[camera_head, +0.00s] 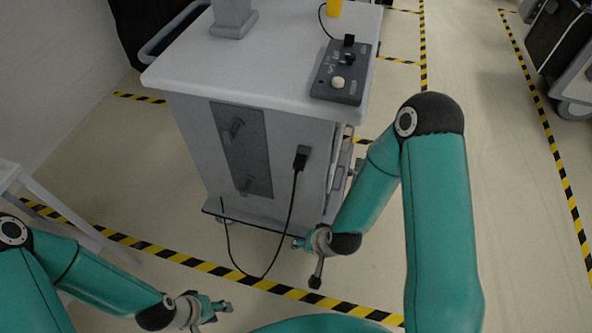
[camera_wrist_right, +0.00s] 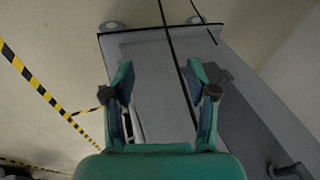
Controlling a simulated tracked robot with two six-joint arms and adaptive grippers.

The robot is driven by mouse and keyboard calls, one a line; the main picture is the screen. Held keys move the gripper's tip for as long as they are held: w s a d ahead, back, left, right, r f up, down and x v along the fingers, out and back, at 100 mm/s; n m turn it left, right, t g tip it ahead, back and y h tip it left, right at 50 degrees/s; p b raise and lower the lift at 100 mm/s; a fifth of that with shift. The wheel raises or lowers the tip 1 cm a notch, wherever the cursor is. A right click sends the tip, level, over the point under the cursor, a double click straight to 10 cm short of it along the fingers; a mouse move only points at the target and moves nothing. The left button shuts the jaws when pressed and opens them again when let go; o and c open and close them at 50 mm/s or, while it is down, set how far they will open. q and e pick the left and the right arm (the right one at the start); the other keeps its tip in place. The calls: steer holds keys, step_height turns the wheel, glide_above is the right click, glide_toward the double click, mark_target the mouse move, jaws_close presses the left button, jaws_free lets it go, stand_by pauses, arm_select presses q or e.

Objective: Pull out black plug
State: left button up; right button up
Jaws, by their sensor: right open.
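The black plug (camera_head: 301,157) sits in the upper right of the grey cart's (camera_head: 185,140) near side in the head view. Its black cable (camera_head: 293,215) hangs from it, loops near the floor and rises toward the cart's lower edge. My right gripper (camera_head: 306,262) is open and empty, below and slightly right of the plug, apart from it. In the right wrist view, the gripper (camera_wrist_right: 160,80) has its fingers spread, with the cable (camera_wrist_right: 180,65) crossing the view between them. I cannot make out the plug there. My left gripper (camera_head: 221,313) is open and empty, low and left of the cart.
A control box (camera_head: 343,72) with knobs lies on the cart top. A dark panel (camera_head: 241,150) with two protruding fittings is left of the plug. A white frame (camera_head: 60,200) stands at the left. Striped tape (camera_head: 180,258) marks the mostly clear floor.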

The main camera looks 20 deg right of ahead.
steer(key=w+d+m+t+h+b, duration=0.3)
steer(key=w+m+t+h+b, duration=0.45)
steer(key=w+m+b, duration=0.6)
arm_select(q)
step_height(320, 180, down, 26)
steer(key=b, duration=1)
arm_select(e)
steer(key=a+r+m+t+h, duration=0.1)
steer(key=a+r+m+h, duration=0.1)
steer(key=r, duration=0.3)
steer(key=s+a+r+m+t+h, duration=0.1)
steer(key=a+r+m+t+h, duration=0.1)
steer(key=r, duration=0.3)
steer(key=shift+s+r+m+h, duration=0.15)
steer(key=shift+r+m+h, duration=0.15)
steer(key=shift+m, duration=0.55)
steer(key=shift+d+t, duration=0.1)
steer(key=shift+t, duration=0.15)
